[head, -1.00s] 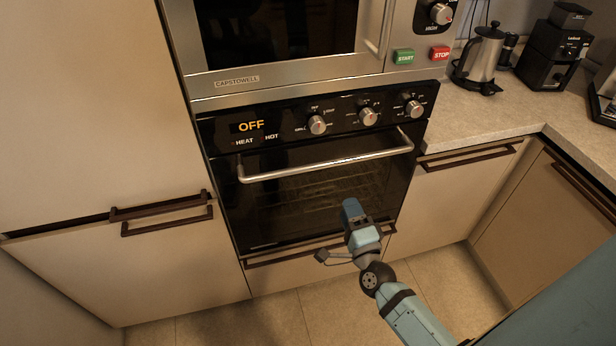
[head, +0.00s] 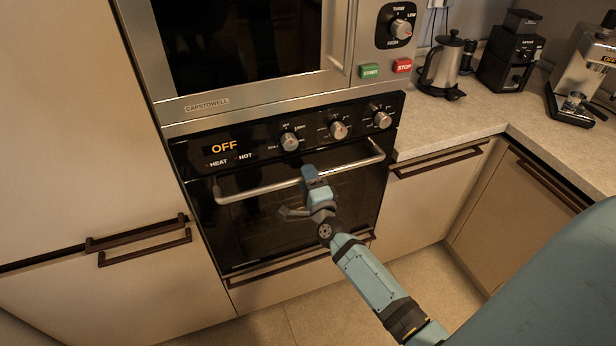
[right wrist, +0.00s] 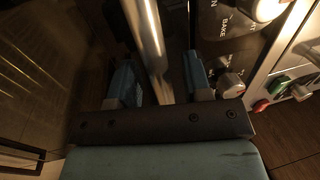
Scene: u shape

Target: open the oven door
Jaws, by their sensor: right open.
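The black oven door (head: 255,225) is closed, with a silver bar handle (head: 250,190) across its top. My right gripper (head: 309,173) is at the handle, right of its middle in the head view, and hides a small part of the bar. In the right wrist view my right gripper (right wrist: 158,78) is open, with one blue finger on each side of the handle bar (right wrist: 148,30). The bar runs between the fingers, and I cannot tell whether either finger touches it. My left gripper is out of view.
Oven knobs (head: 338,130) sit just above the handle, close to the gripper. A microwave (head: 240,40) is above the oven. Cabinets with dark handles (head: 145,233) flank it. A kettle (head: 445,65) stands on the right counter. Floor in front of the oven is clear.

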